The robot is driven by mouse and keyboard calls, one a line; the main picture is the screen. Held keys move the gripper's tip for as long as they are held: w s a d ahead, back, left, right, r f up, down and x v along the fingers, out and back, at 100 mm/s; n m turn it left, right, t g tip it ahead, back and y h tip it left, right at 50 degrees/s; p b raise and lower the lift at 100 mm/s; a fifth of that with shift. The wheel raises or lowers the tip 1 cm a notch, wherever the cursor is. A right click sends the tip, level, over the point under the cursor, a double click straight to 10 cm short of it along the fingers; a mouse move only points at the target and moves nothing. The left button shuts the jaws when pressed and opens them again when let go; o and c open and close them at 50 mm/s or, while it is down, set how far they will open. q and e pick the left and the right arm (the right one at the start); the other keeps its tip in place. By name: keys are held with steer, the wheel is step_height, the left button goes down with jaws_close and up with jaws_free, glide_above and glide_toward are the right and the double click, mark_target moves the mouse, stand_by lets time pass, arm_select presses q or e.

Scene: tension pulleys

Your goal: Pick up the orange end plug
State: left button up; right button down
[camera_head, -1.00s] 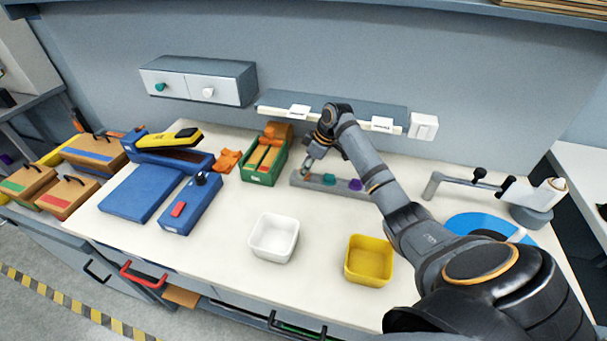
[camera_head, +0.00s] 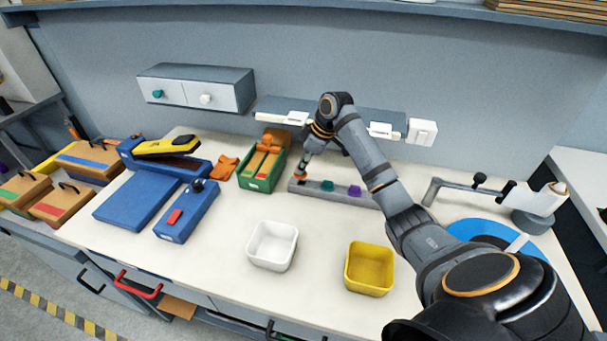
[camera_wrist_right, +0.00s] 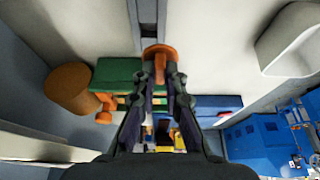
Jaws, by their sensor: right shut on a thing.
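The orange end plug (camera_wrist_right: 160,52) is between the fingertips of my right gripper (camera_wrist_right: 160,72) in the right wrist view. The gripper is shut on it. In the head view my right gripper (camera_head: 303,167) points down at the left end of the grey holder strip (camera_head: 312,189), with a bit of the orange plug (camera_head: 299,175) at its tips. I cannot tell whether the plug is clear of the holder. A teal plug (camera_head: 327,185) and a purple plug (camera_head: 354,190) sit in the same strip. My left gripper is out of view.
A green bin (camera_head: 253,183) with orange parts stands just left of the strip. A white bin (camera_head: 272,246) and a yellow bin (camera_head: 369,269) stand in front. A wall shelf (camera_head: 340,112) is close behind my arm. The bench between the strip and bins is clear.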

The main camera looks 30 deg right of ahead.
steer(key=s+a+r, duration=0.8)
steer(key=s, duration=0.1)
steer(key=shift+a, duration=0.35)
steer(key=shift+d, duration=0.1)
